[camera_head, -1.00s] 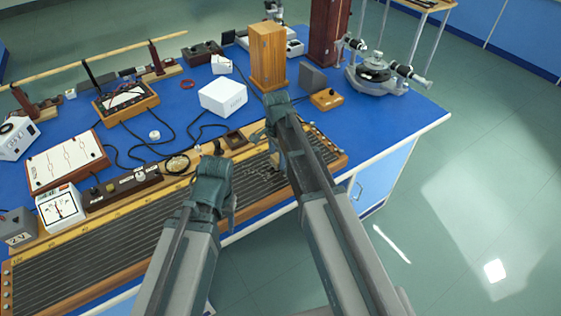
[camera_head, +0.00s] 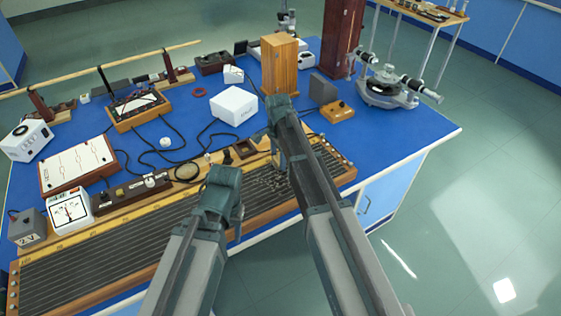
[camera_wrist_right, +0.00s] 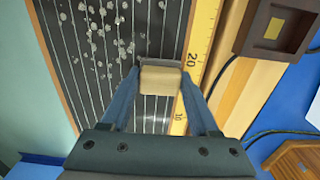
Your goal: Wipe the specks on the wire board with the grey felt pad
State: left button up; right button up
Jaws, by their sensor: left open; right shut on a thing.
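The wire board (camera_head: 120,250) is a long dark board with pale wires, a wooden frame and a yellow scale along its far side. Grey specks (camera_wrist_right: 96,42) lie scattered over the wires in the right wrist view, mostly left of the pad; they also show near the board's right end (camera_head: 268,182). My right gripper (camera_wrist_right: 160,78) is shut on the felt pad (camera_wrist_right: 160,80), which has a tan block and a grey edge. The pad is at the board beside the scale; contact is unclear. My left gripper (camera_head: 238,212) is open and empty above the board's middle.
A small dark box (camera_wrist_right: 280,30) stands just beyond the scale, with a black cable near it. A white box (camera_head: 234,105), a wooden box (camera_head: 280,65) and several meters stand behind on the blue bench. The bench's front edge is close to the board.

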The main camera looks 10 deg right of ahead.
aim_at(281, 175)
jog(key=shift+s+a+f, duration=0.1)
jog(key=shift+s+a, duration=0.3)
jog(key=shift+a, duration=0.35)
jog(key=shift+s, duration=0.1)
jog(key=shift+s, duration=0.2)
jog(key=shift+s+d, duration=0.35)
jog(key=shift+s, duration=0.45)
jog(key=shift+s+d, duration=0.35)
jog(key=shift+s, duration=0.45)
jog(key=shift+s+d, duration=0.45)
jog(key=shift+s, duration=0.8)
jog(key=shift+s+d, duration=0.5)
jog(key=shift+s, duration=0.75)
jog(key=shift+s+d, duration=0.45)
jog(key=shift+s, duration=0.8)
